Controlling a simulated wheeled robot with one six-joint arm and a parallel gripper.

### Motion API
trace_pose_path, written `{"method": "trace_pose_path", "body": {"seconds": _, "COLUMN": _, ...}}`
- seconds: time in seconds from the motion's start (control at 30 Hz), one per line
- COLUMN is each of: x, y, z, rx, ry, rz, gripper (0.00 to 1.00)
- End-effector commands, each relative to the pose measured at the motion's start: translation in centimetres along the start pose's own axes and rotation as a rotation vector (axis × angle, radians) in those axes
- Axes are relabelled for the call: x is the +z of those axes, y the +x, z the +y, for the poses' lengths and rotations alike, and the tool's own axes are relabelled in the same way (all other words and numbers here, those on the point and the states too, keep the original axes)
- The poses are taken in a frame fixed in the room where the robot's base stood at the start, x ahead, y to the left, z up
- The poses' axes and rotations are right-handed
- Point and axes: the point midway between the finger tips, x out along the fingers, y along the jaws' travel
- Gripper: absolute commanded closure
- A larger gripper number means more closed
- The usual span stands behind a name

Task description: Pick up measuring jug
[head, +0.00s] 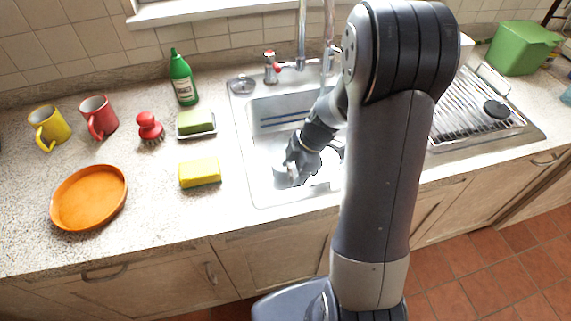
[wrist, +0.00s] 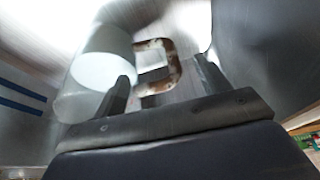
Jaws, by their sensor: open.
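My gripper (head: 296,168) reaches down into the sink in the head view. In the wrist view my gripper (wrist: 165,85) has its two fingers apart. A pale, rounded vessel (wrist: 100,70), which looks like the measuring jug, lies just beyond and left of the left finger. A brownish, C-shaped handle-like part (wrist: 174,66) shows between and beyond the fingertips. The blur hides whether the fingers touch it. In the head view a pale shape (head: 283,174) shows beside the gripper in the sink, partly hidden by it.
The metal sink (head: 262,186) has walls close around my gripper. A dark curved item, partly hidden, is in the sink. Left on the counter are a yellow sponge (head: 200,173), an orange dish (head: 88,198), a green bottle (head: 183,82) and mugs. A drying rack (head: 468,112) stands right.

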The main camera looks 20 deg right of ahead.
Motion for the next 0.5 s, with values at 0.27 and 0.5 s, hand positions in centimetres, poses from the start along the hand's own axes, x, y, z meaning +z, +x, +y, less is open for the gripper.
{"method": "trace_pose_path", "body": {"seconds": 0.27, "x": 0.0, "y": -0.04, "z": 0.02, "rx": 0.001, "ry": 0.0, "rz": 0.0, "gripper": 0.39}}
{"method": "trace_pose_path", "body": {"seconds": 0.5, "x": 0.0, "y": -0.06, "z": 0.02, "rx": 0.001, "ry": 0.0, "rz": 0.0, "gripper": 0.59}}
